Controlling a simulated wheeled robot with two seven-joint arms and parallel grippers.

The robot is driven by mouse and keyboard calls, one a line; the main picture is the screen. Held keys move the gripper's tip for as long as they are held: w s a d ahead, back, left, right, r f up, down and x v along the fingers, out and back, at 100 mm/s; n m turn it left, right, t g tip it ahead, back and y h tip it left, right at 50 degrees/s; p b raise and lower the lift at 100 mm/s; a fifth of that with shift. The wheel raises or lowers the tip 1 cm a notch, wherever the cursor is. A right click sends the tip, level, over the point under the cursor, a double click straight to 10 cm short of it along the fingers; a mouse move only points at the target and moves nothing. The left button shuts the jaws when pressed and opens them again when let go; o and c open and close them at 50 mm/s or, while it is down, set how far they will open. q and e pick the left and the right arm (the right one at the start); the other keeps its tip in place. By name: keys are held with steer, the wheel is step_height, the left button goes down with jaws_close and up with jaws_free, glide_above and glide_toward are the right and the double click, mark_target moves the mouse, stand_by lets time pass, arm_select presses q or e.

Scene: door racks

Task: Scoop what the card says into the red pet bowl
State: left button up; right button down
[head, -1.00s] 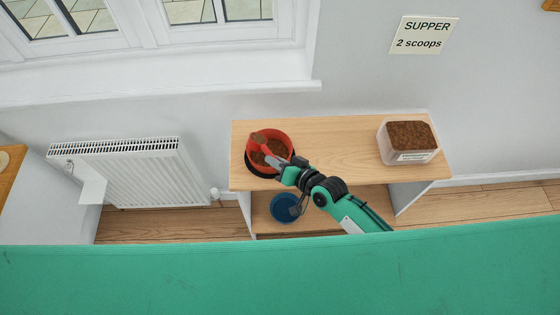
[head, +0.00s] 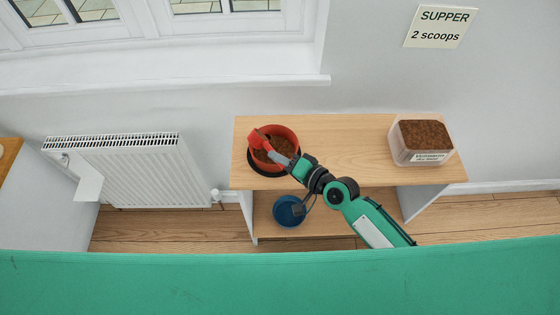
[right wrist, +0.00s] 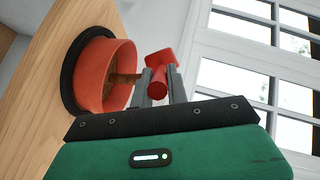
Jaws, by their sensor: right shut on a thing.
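The card (head: 440,26) on the wall reads "SUPPER 2 scoops". The red pet bowl (head: 292,138) stands on a dark round mat at the left of the wooden bench, with brown food in it. My right gripper (head: 288,163) is shut on the handle of a red scoop (head: 259,140), held tipped over the bowl. A clear tub (head: 422,156) heaped with brown food stands at the bench's right. My left gripper is out of view.
A blue bowl (head: 289,211) stands on the lower shelf, below my right arm. The bench top (head: 345,145) is clear between the red bowl and the tub. A white radiator (head: 125,170) is to the left, and a window sill (head: 170,84) juts out above.

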arm_select(q)
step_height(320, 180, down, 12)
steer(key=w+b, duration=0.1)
steer(key=b, duration=1)
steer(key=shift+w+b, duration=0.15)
steer(key=shift+b, duration=0.15)
arm_select(e)
steer(key=d+m+t, duration=0.1)
steer(key=m, duration=0.5)
steer(key=w+d+f+m+t, duration=0.1)
steer(key=m+t, duration=0.1)
steer(key=m, duration=0.4)
steer(key=w+d+f+m+t+y, duration=0.1)
steer(key=m+t, duration=0.1)
steer(key=m, duration=0.5)
steer(key=shift+d, duration=0.25)
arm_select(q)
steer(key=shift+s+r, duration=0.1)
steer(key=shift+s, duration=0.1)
arm_select(e)
steer(key=shift+t, duration=0.3)
